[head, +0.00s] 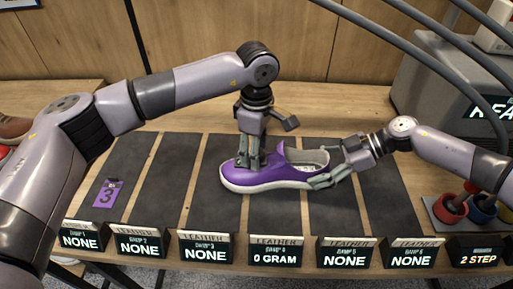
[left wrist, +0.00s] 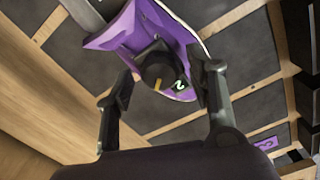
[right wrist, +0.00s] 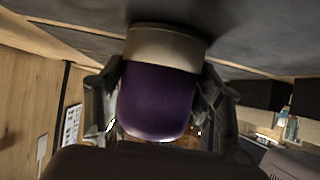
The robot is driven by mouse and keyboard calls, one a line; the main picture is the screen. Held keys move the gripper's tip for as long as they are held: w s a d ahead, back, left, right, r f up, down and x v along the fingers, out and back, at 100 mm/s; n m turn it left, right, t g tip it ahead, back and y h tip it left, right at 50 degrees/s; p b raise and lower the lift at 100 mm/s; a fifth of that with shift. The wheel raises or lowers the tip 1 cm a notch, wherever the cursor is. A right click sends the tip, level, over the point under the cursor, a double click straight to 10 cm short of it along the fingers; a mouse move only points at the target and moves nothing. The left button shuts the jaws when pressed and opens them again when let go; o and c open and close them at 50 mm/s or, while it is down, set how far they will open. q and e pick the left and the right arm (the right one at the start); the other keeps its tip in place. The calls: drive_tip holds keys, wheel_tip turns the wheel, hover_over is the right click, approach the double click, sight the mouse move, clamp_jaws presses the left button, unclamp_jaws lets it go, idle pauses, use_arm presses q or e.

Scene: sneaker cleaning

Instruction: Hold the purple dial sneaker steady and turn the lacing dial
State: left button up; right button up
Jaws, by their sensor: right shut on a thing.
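The purple sneaker (head: 262,172) with a white sole lies on a dark mat in the middle of the table, toe left and heel right. My right gripper (head: 325,165) is shut on its heel; the right wrist view shows the purple heel (right wrist: 157,100) between the fingers. My left gripper (head: 248,163) points down over the front of the shoe. In the left wrist view the black lacing dial (left wrist: 160,66) with an orange mark lies between its fingers (left wrist: 165,80). The fingers stand apart with small gaps beside the dial. The dial is hidden in the head view.
A purple card marked 3 (head: 108,194) lies on a left mat. A row of small display signs (head: 276,252) lines the front edge. Red and blue round holders (head: 482,208) and a grey machine (head: 450,95) stand at right. Brown shoes (head: 12,130) sit far left.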

use_arm(q)
drive_tip(key=c, duration=1)
drive_tip(key=shift+c, duration=0.2)
drive_tip(key=shift+m, duration=0.3)
drive_tip(key=m, duration=0.3)
drive_tip(key=shift+m, duration=2)
drive_tip(key=o, duration=1.1)
drive_tip(key=shift+o, duration=0.2)
